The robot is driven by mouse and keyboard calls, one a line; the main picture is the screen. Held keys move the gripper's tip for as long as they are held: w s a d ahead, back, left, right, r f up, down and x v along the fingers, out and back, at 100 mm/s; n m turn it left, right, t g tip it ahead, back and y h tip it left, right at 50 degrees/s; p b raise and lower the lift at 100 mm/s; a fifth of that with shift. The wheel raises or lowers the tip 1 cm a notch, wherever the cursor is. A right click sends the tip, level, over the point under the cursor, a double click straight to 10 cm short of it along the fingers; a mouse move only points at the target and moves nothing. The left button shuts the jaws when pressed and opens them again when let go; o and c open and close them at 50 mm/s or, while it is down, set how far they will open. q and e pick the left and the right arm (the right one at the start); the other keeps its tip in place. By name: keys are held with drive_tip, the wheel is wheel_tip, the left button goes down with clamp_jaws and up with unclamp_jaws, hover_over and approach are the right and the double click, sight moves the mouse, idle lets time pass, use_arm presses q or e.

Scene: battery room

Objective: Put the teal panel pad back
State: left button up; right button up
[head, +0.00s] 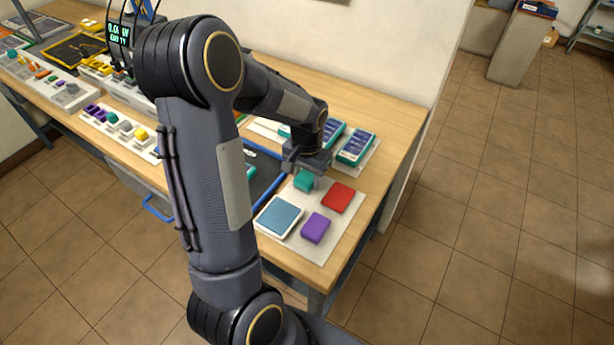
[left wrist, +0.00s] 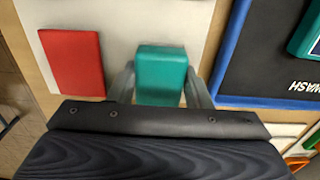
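The teal panel pad (head: 303,181) is a small block at the far left part of a white sheet (head: 343,231). My left gripper (head: 308,178) is over it, pointing down. In the left wrist view the teal pad (left wrist: 161,72) sits between the two fingers (left wrist: 161,84), which lie close against its sides and look shut on it. I cannot tell whether its underside touches the sheet. My right gripper is not in view.
On the sheet are a red pad (head: 338,197), a purple pad (head: 316,228) and a blue pad (head: 279,217) on a white base. A blue-edged dark mat (head: 266,181) lies left. Teal-and-blue packs (head: 355,147) stand behind.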

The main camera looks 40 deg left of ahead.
sight(308, 176)
use_arm(q)
drive_tip(key=o, duration=0.3)
drive_tip(key=shift+s+f, duration=0.15)
drive_tip(key=shift+f, duration=0.1)
drive_tip(key=shift+d+f, duration=0.1)
drive_tip(key=shift+d, duration=0.1)
drive_tip(key=shift+r, duration=0.35)
wheel_tip(308, 176, up, 11)
drive_tip(key=s+d+r+t+h, duration=0.1)
drive_tip(key=s+d, duration=0.3)
drive_tip(key=s, duration=0.1)
drive_tip(key=s+d+r+t+h, duration=0.1)
drive_tip(key=s+d+t, duration=0.1)
drive_tip(key=s+d, duration=0.3)
drive_tip(key=s+d+r+t+h, duration=0.1)
drive_tip(key=s+d+t, duration=0.1)
drive_tip(key=s+d, duration=0.2)
drive_tip(key=shift+s+d+r+h+p, duration=0.1)
drive_tip(key=shift+s+r+h+p, duration=0.1)
drive_tip(key=shift+s, duration=0.5)
drive_tip(key=shift+s+d+r+h+p, duration=0.1)
drive_tip(key=shift+s+h+p, duration=0.1)
drive_tip(key=shift+s, duration=0.5)
